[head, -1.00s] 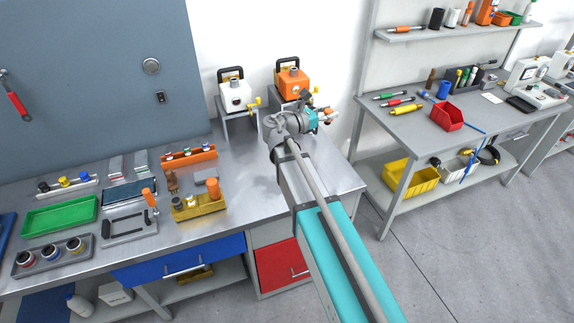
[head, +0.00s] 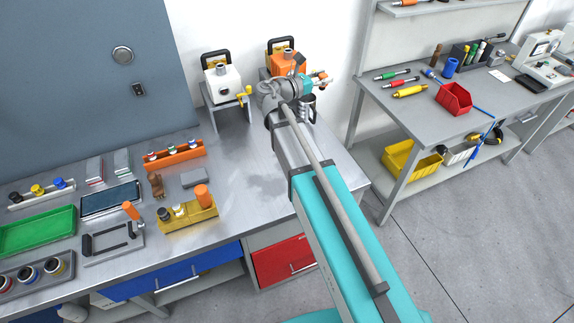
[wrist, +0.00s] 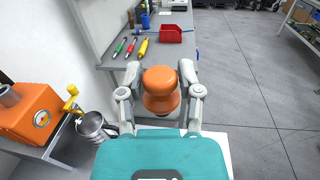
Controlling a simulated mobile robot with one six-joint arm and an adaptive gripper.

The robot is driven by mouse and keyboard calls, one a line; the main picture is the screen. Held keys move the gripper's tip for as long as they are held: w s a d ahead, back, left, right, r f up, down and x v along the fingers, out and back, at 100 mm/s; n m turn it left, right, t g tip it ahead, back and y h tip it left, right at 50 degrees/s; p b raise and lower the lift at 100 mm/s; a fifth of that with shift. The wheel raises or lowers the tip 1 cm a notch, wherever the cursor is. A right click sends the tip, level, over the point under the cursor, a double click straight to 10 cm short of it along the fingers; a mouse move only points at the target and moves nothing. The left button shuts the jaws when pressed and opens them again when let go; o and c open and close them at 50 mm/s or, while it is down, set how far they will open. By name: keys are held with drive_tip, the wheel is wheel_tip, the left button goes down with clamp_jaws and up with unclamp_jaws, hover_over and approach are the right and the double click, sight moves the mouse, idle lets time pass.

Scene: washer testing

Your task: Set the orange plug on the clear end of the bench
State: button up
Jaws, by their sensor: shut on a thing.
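My gripper (wrist: 160,74) is shut on the orange plug (wrist: 160,82), which has a rounded top and a narrower waist in the wrist view. The bench top (head: 253,183) is bare between the yellow holder and my arm.
A yellow holder (head: 190,219) carries another orange piece (head: 202,196). A white unit (head: 222,84) and an orange unit (head: 284,62) stand at the back. A metal cup (wrist: 93,127) is near the orange unit. A second bench with a red bin (head: 454,100) stands right.

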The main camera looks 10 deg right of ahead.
drive_tip(key=shift+w+a, duration=0.15)
drive_tip(key=shift+w, duration=0.1)
idle(0.3)
drive_tip(key=shift+s+f, duration=0.1)
drive_tip(key=shift+f, duration=0.1)
drive_tip(key=s+f+t+b, duration=0.1)
drive_tip(key=s+f+b, duration=0.1)
drive_tip(key=f+b, duration=0.7)
drive_tip(key=s+f+n+t+y+b, duration=0.1)
drive_tip(key=s+f+b, duration=0.2)
drive_tip(key=f+b, duration=0.6)
drive_tip(key=shift+s+a+f+b, duration=0.15)
drive_tip(key=shift+s+f+b, duration=0.2)
drive_tip(key=shift+b, duration=0.3)
drive_tip(key=shift+w, duration=0.2)
drive_tip(key=w+f+b, duration=0.2)
drive_tip(key=w, duration=0.2)
drive_tip(key=w+f+b, duration=0.3)
drive_tip(key=w, duration=0.1)
drive_tip(key=w+f+b, duration=0.3)
drive_tip(key=w, duration=0.1)
drive_tip(key=shift+a, duration=0.4)
drive_tip(key=shift+w+f+b, duration=0.5)
drive_tip(key=shift+f, duration=0.05)
